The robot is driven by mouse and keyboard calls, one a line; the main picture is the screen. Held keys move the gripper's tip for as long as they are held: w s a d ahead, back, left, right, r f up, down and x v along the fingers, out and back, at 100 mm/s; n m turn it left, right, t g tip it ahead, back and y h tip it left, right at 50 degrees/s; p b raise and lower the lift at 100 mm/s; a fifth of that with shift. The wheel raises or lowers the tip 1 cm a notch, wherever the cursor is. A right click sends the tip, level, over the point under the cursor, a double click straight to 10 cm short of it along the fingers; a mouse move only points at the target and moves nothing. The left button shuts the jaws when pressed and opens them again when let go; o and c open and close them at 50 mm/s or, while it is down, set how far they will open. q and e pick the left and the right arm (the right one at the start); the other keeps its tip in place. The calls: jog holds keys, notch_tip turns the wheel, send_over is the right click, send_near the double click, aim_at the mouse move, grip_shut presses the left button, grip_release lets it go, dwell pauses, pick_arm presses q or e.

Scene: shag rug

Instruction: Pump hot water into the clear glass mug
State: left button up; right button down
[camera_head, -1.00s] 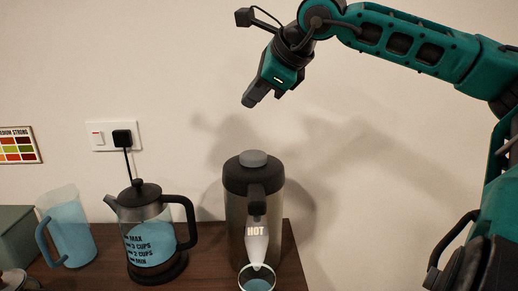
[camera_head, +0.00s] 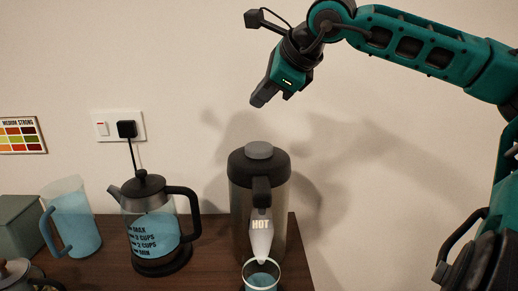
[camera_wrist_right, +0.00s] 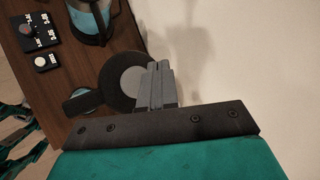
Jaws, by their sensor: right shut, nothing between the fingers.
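A dark airpot with a steel body (camera_head: 240,210) and a spout labelled HOT (camera_head: 261,224) stands near the table's right end. Its round grey pump button (camera_head: 259,150) is on top and also shows in the right wrist view (camera_wrist_right: 131,80). The clear glass mug (camera_head: 262,275) stands under the spout with bluish liquid in it; the bottom picture edge cuts it off. My right gripper (camera_head: 259,99) is shut and empty, above the pump button and apart from it in the head view. In the wrist view its fingers (camera_wrist_right: 158,84) overlap the lid's edge. My left gripper is not in view.
A glass coffee press (camera_head: 152,230) with blue liquid stands left of the airpot, and a jug (camera_head: 74,222) further left. A grey-green box (camera_head: 18,226) is at the far left. A wall socket (camera_head: 118,126) has a black plug. The wooden table (camera_head: 210,260) ends just right of the airpot.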

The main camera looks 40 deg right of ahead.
aim_at(262, 148)
notch_tip(262, 148, down, 7)
jog(key=b, duration=0.5)
jog(key=shift+r, duration=0.2)
dwell(0.6)
dwell(0.8)
jog(key=shift+f, duration=0.1)
jog(key=shift+f+b, duration=0.3)
jog(key=shift+b, duration=0.1)
